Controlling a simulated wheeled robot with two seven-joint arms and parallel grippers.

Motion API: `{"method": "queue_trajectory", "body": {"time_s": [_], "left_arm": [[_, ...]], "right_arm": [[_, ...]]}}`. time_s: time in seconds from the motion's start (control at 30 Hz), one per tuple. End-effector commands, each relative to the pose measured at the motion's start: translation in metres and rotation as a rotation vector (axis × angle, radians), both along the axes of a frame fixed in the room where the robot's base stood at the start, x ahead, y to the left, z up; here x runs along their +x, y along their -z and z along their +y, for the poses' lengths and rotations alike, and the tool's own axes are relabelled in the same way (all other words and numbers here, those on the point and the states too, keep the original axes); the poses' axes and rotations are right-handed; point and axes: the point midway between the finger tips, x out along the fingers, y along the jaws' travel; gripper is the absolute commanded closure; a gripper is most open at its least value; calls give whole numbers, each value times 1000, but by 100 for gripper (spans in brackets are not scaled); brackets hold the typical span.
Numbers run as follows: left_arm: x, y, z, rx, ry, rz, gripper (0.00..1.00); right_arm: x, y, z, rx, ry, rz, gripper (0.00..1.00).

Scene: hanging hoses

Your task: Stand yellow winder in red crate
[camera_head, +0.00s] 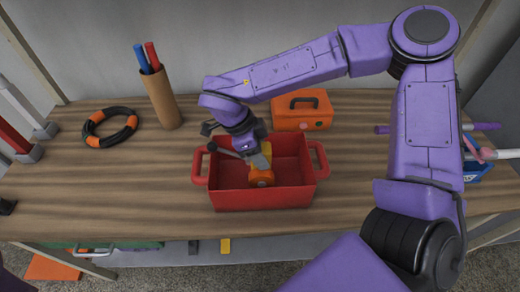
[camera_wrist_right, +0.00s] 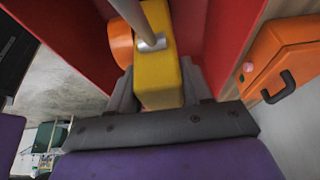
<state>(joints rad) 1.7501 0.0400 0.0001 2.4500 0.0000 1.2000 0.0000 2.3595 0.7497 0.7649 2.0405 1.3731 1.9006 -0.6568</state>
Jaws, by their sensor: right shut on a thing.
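The red crate (camera_head: 240,198) stands on the wooden table near its front edge, open at the top, with a handle at each side. The yellow winder (camera_head: 262,164) with its orange round part (camera_head: 262,179) is inside the crate's outline. My right gripper (camera_head: 258,158) reaches down over the crate and is shut on it. In the right wrist view the yellow body (camera_wrist_right: 158,75) sits between the two fingers of the right gripper (camera_wrist_right: 160,92), with red crate walls on both sides. Whether the winder touches the crate floor cannot be told. My left gripper is not in view.
An orange toolbox (camera_head: 302,110) stands just behind the crate. A cardboard tube (camera_head: 162,98) with blue and red rods and a black-orange hose ring (camera_head: 110,127) are at the left. A blue box (camera_head: 476,172) is at the right.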

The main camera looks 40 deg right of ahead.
Motion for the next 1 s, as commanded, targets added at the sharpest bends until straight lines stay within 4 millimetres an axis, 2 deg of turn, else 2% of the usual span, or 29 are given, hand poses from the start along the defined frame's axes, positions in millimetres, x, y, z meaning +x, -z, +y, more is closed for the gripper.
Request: {"method": "queue_trajectory", "body": {"time_s": [0.87, 0.9, 0.97, 1.0], "left_arm": [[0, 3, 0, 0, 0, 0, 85], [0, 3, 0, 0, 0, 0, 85], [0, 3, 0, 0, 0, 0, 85], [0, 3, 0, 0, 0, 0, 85]], "right_arm": [[0, 8, 0, 0, 0, -1, 100], [0, 8, 0, 0, 0, 0, 41], [0, 8, 0, 0, 0, 0, 22], [0, 8, 0, 0, 0, 0, 21]]}}
